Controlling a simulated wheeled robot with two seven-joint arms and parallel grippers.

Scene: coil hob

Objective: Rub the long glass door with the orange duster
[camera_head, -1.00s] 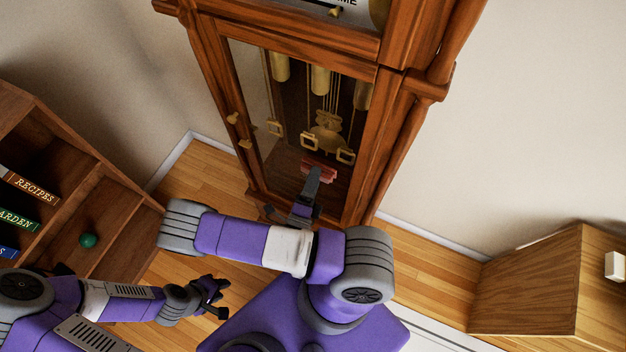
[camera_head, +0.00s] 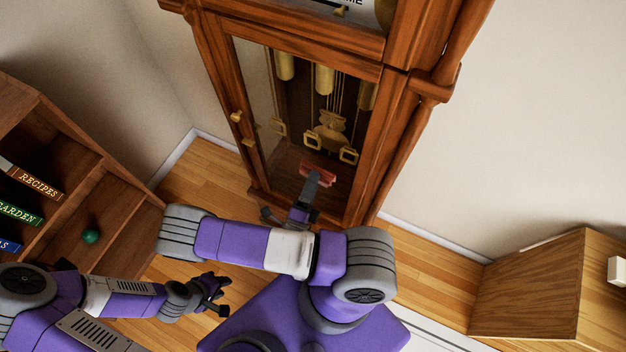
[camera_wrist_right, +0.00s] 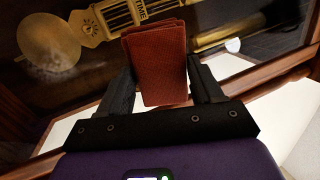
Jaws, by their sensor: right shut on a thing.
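The long glass door (camera_head: 262,92) is the tall front pane of a wooden clock in the upper middle of the head view. My right gripper (camera_head: 312,188) is shut on the orange duster (camera_head: 319,173), a reddish block at the lower part of the glass. In the right wrist view the duster (camera_wrist_right: 157,62) sits between the two dark fingers of the gripper (camera_wrist_right: 163,80), with the glass behind it. Whether the duster touches the glass cannot be told. My left gripper (camera_head: 217,295) is open and empty at the lower left, away from the door.
A wooden shelf (camera_head: 75,160) with books and a green ball (camera_head: 91,236) stands at the left. A wooden cabinet (camera_head: 530,290) stands at the lower right. Brass knobs (camera_head: 240,128) show at the door's left side. Wooden floor (camera_head: 200,180) is free left of the clock.

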